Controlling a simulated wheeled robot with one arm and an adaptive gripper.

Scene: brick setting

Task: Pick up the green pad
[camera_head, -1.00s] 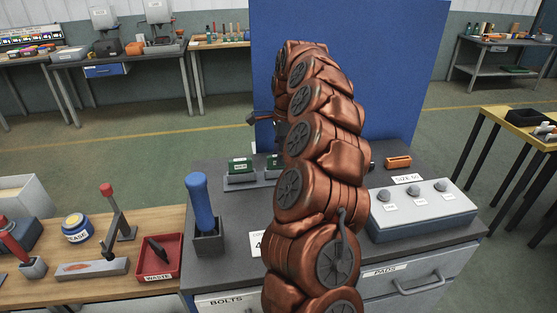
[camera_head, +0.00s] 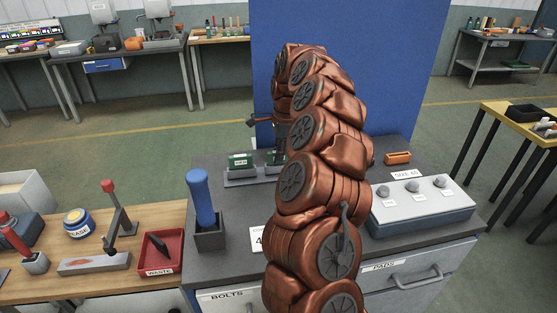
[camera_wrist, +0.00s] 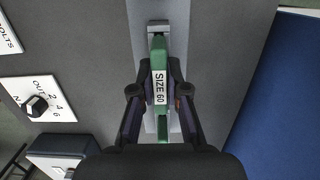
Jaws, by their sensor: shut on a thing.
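A green pad (camera_wrist: 159,52) with a white "SIZE 60" label is between the two dark fingers of my gripper (camera_wrist: 160,92) in the wrist view. The fingers are shut on its sides. A pale grey holder strip (camera_wrist: 142,30) shows below it; I cannot tell if the pad still touches it. In the head view one labelled green pad (camera_head: 240,160) sits upright in a grey stand, and another green piece (camera_head: 273,158) shows partly beside my arm. My arm hides the fingertips there.
The grey bench top holds a blue-handled tool (camera_head: 201,197) in a dark block, a grey box with several knobs (camera_head: 422,211) and an orange block (camera_head: 397,158). A blue panel (camera_head: 390,60) stands behind. A red waste tray (camera_head: 162,262) lies on the wooden bench to the left.

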